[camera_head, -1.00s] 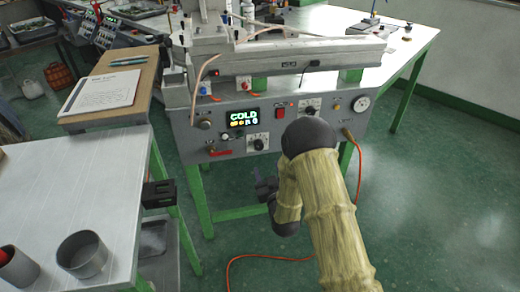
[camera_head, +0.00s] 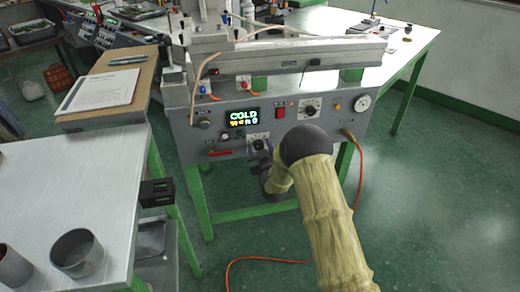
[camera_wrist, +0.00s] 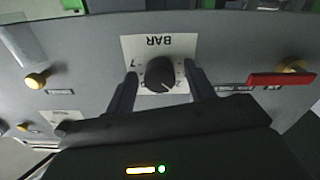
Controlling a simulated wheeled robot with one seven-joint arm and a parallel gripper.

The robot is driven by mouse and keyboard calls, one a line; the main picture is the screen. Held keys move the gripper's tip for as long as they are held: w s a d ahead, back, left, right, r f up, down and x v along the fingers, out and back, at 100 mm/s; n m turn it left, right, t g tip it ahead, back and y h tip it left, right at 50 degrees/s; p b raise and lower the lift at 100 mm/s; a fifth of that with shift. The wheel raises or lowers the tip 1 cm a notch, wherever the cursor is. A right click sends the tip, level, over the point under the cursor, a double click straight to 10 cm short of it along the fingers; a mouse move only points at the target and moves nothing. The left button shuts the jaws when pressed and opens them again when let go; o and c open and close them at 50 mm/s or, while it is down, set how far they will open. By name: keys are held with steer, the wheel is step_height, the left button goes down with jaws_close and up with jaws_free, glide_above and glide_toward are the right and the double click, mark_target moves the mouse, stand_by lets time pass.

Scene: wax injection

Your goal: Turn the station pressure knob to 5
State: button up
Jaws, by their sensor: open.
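The pressure knob is a black round dial on a white plate marked BAR; in the wrist view the knob (camera_wrist: 160,75) sits between my fingers, and the picture there is upside down. A pale pointer line shows on it; the number it points at is too small to read. In the head view the white BAR plate (camera_head: 259,137) is on the grey station panel (camera_head: 185,140), below the COLD display (camera_head: 243,118). My gripper (camera_wrist: 160,88) is open, a finger on each side of the knob with gaps visible. In the head view my gripper (camera_head: 258,158) partly hides the knob.
A red-handled lever (camera_wrist: 281,79) and a brass knob (camera_wrist: 37,80) flank the dial. Another dial (camera_head: 309,108) and a red switch (camera_head: 281,112) are higher on the panel. An orange cable (camera_head: 358,165) hangs at the right. A table with metal cups (camera_head: 77,254) stands left.

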steer(key=shift+c, duration=0.2)
steer(key=c, duration=0.9)
steer(key=shift+c, duration=0.2)
steer(key=shift+m, duration=0.3)
steer(key=m+b, duration=0.1)
steer(key=m, duration=0.2)
steer(key=shift+d, duration=0.1)
steer(key=m+b, duration=0.1)
steer(key=m, duration=0.3)
steer(key=shift+m, duration=0.4)
steer(key=m+b, duration=0.1)
steer(key=m, duration=0.3)
steer(key=shift+m, duration=0.3)
steer(key=m+b, duration=0.1)
steer(key=m, duration=0.3)
steer(key=shift+m, duration=0.4)
